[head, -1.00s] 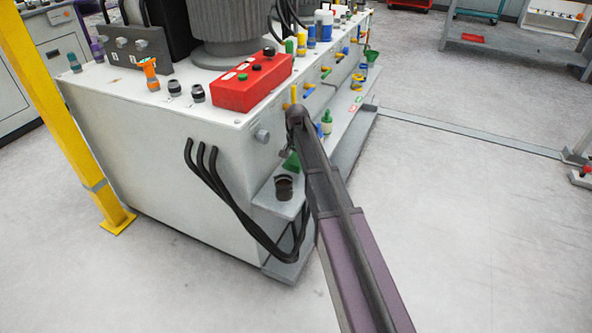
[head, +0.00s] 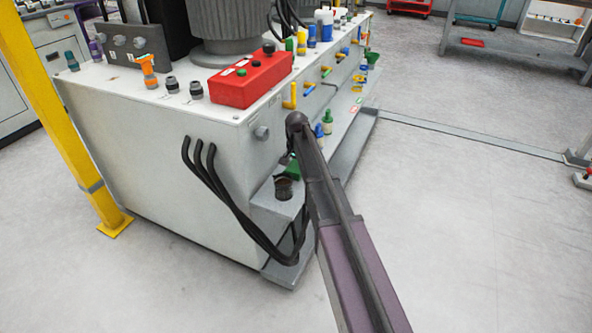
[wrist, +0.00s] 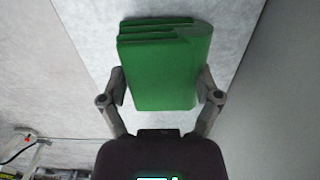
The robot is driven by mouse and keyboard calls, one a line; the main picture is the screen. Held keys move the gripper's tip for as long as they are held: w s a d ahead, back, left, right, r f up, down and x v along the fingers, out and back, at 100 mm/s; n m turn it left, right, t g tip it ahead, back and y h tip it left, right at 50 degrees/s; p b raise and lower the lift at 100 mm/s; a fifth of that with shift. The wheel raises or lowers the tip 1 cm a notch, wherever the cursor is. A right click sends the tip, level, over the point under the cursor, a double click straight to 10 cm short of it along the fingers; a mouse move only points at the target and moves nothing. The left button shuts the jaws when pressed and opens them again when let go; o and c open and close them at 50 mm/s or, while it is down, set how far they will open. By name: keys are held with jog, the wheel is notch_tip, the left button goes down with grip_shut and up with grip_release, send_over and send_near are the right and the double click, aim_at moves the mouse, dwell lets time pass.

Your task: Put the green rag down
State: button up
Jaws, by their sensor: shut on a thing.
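The green rag (wrist: 165,65) is a folded block between the fingers of my gripper (wrist: 161,88) in the wrist view. Both fingertips press on its sides. A light grey surface lies behind the rag in that view; I cannot tell whether the rag touches it. In the head view a small part of the green rag (head: 292,171) shows just left of my arm, over the grey ledge at the foot of the white cabinet. My arm hides most of the gripper there.
A dark cup-like fitting (head: 283,188) stands on the ledge (head: 272,208) close to the rag. Black hoses (head: 215,190) hang on the white cabinet (head: 150,150). A red control box (head: 249,79) sits on top.

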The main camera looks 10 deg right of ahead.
aim_at(296, 167)
jog(key=shift+f, duration=0.15)
jog(key=o, duration=0.8)
jog(key=shift+r, duration=0.2)
notch_tip(296, 167, up, 12)
jog(key=p, duration=1.2)
dwell(0.5)
jog(key=s+n, duration=0.7)
jog(key=s, duration=2.2)
jog(key=shift+s, duration=0.15)
